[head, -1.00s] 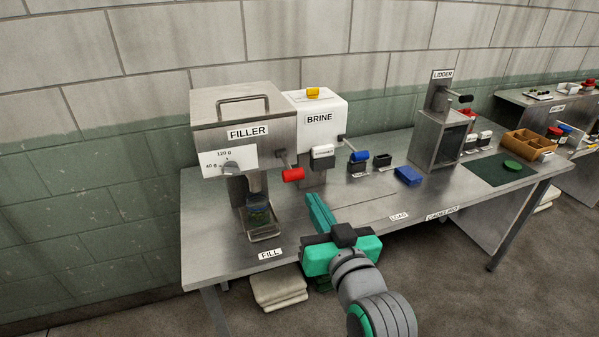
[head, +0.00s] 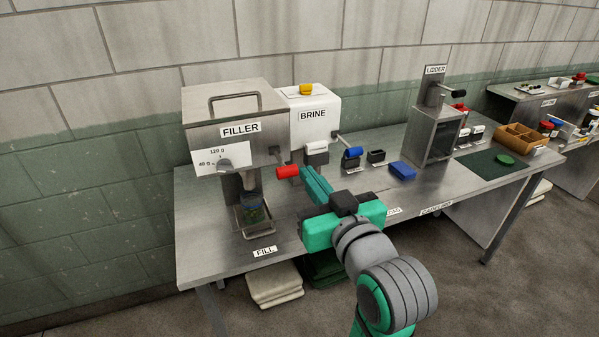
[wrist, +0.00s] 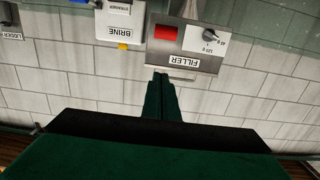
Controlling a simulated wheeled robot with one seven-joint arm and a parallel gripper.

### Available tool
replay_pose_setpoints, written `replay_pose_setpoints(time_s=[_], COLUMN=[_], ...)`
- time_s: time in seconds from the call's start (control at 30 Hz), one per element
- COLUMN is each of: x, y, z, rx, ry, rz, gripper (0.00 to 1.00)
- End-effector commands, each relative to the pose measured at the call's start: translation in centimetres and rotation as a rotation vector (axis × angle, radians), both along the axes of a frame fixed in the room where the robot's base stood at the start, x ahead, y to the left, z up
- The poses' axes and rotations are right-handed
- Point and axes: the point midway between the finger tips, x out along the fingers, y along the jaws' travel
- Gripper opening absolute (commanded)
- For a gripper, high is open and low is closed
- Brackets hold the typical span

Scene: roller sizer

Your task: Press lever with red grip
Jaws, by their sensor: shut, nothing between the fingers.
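The lever's red grip (head: 287,171) sticks out from the right side of the steel filler machine (head: 235,103). In the wrist view, which is upside down, the red grip (wrist: 166,33) shows on the filler just beyond my fingers. My gripper (head: 304,170), green with a dark block, is shut and empty. In the head view its fingertips are right beside the red grip, on its right; I cannot tell whether they touch. A jar (head: 252,207) stands on a small tray under the filler's spout.
The white brine machine (head: 314,118) with a blue-gripped lever (head: 354,152) stands to the right of the filler. Further right are a blue block (head: 402,170), the lidder (head: 436,125) and a wooden box (head: 521,138). The table's front left is clear.

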Motion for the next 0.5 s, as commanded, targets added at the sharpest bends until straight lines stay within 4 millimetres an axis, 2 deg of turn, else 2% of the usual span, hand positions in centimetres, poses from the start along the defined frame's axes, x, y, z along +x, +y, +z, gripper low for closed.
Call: replay_pose_setpoints(time_s=[0.17,0.5], x=[2.3,8.4], y=[0.7,2.1], z=[-0.1,-0.4], rx=[0.001,0.001], ry=[0.001,0.001], rz=[0.002,-0.002], gripper=[0.00,0.00])
